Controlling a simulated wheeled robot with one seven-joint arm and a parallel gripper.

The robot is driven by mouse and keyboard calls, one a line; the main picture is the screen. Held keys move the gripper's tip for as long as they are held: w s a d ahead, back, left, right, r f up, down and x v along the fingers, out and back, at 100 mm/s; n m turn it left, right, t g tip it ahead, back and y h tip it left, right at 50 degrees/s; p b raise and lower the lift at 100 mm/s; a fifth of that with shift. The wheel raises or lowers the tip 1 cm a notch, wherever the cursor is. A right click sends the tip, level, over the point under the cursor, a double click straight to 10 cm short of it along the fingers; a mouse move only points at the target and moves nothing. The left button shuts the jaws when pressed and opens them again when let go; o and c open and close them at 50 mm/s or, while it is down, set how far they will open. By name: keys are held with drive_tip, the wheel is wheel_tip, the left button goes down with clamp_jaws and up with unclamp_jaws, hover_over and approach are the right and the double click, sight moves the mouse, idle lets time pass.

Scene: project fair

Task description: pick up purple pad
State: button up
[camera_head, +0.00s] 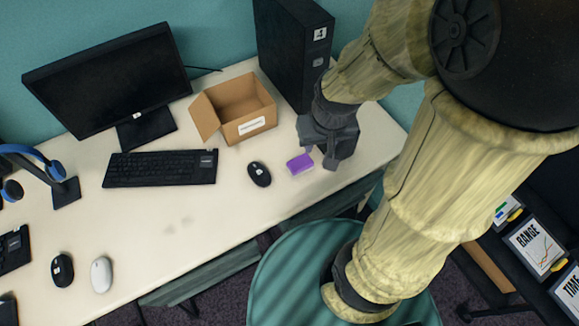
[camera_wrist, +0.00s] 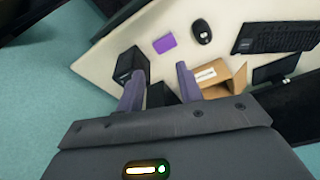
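The purple pad (camera_head: 300,164) lies flat on the white desk, just right of a black mouse. It also shows in the wrist view (camera_wrist: 164,43), beyond my fingertips and apart from them. My gripper (camera_head: 322,163) is above the desk close to the pad's right side in the head view. In the wrist view my gripper (camera_wrist: 158,72) has its two fingers spread apart with nothing held between them. The height of the fingertips over the desk is hard to tell.
A black mouse (camera_head: 259,173) lies left of the pad. An open cardboard box (camera_head: 236,109) and a black computer tower (camera_head: 290,50) stand behind. A keyboard (camera_head: 160,168) and monitor (camera_head: 107,85) are at left. The desk's front (camera_head: 200,235) is mostly clear.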

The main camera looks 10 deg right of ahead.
drive_tip(key=shift+a, duration=0.15)
drive_tip(key=shift+o, duration=0.2)
drive_tip(key=o, duration=0.7)
drive_tip(key=shift+w+f, duration=0.1)
drive_tip(key=shift+w, duration=0.2)
drive_tip(key=o, duration=0.7)
drive_tip(key=shift+n+g, duration=0.6)
drive_tip(key=shift+n, duration=0.3)
drive_tip(key=w+f, duration=0.1)
drive_tip(key=w, duration=0.1)
drive_tip(key=w+f, duration=0.3)
drive_tip(key=w, duration=0.1)
drive_tip(key=shift+w+f, duration=0.2)
drive_tip(key=shift+w, duration=0.2)
drive_tip(key=shift+c, duration=0.2)
drive_tip(key=w+f+n+g, duration=0.1)
drive_tip(key=w+f, duration=0.6)
drive_tip(key=f, duration=0.1)
drive_tip(key=shift+w+f+n+b, duration=0.2)
drive_tip(key=shift+f+n+b, duration=0.1)
drive_tip(key=shift+f+n, duration=0.1)
